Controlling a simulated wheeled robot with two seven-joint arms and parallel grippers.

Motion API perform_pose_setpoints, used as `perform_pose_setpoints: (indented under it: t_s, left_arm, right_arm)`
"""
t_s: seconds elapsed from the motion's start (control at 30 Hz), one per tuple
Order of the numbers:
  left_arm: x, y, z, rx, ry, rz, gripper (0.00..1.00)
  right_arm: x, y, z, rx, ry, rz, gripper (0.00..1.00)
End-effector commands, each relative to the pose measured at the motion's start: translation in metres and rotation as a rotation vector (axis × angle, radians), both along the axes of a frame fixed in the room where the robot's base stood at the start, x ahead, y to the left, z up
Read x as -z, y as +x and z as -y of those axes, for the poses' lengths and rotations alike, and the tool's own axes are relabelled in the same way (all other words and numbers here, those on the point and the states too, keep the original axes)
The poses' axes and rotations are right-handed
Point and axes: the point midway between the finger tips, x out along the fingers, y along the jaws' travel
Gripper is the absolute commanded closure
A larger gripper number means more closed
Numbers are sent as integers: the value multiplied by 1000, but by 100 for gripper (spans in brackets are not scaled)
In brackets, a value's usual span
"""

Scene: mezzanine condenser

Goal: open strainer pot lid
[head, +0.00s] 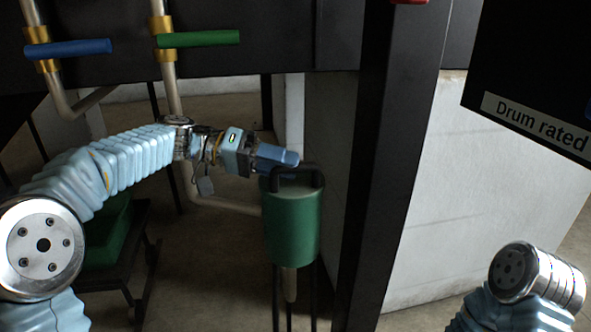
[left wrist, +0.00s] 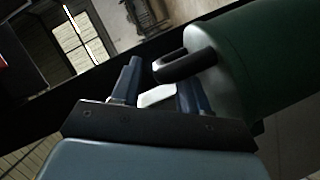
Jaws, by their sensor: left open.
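The handle's near part appears between the fingertips; contact cannot be told. My right gripper is out of view.
A dark post (head: 385,150) stands just right of the pot. Two pipes with a blue lever (head: 68,48) and a green lever (head: 198,39) are at upper left. A dark "Drum rated" sign (head: 535,120) hangs at right. A green box (head: 108,240) sits on a stand behind my left arm.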

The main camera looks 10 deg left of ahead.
Motion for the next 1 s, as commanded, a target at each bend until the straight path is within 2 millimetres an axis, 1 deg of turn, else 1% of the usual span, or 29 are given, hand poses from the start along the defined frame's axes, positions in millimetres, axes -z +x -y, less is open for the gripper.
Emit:
perform_pose_setpoints:
  t_s: [0.03, 0.2, 0.5, 0.57, 0.8, 1.0]
  left_arm:
    - [2, 0, 8, 2, 0, 0, 56]
    - [5, 0, 22, 1, 1, 0, 56]
    - [6, 0, 24, -1, 1, -1, 56]
    - [6, 0, 24, -1, 1, -1, 63]
    - [6, 0, 24, -1, 1, -1, 100]
    - [6, 0, 24, 0, 1, -2, 100]
  right_arm:
    - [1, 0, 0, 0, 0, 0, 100]
    - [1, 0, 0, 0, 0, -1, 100]
    - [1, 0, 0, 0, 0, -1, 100]
    - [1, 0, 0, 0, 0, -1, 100]
    - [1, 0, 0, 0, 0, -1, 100]
    - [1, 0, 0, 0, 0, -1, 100]
